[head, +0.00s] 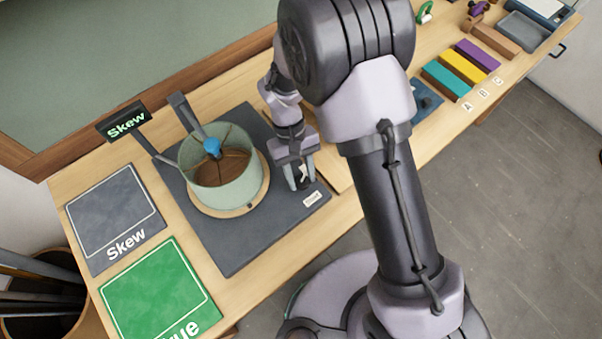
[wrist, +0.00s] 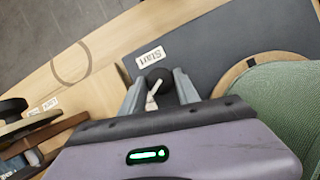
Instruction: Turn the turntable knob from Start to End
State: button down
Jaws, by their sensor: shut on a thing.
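The knob (wrist: 157,76) is dark and round with a white pointer, next to the Start label (wrist: 151,57) on the dark base plate. My gripper (wrist: 160,92) is shut on the knob, one finger on each side. In the head view my gripper (head: 299,181) reaches down at the right edge of the base plate (head: 250,248), by the Start label (head: 312,198). The knob is mostly hidden there. The turntable (head: 258,203) is a tan disc bearing a green lampshade (head: 205,190) with a blue hub. I cannot see an End label.
A small display (head: 125,121) behind the base plate reads "Skew". A grey mat (head: 108,205) marked Skew and a green mat (head: 150,285) lie at left. Teal, yellow and purple blocks (head: 463,68) stand at right. My arm covers the middle of the bench.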

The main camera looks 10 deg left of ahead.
dwell(0.3)
jog(key=c, duration=0.9)
grip_release()
jog(key=p+v, duration=0.4)
jog(key=v, duration=1.3)
jog(key=shift+r, duration=0.25)
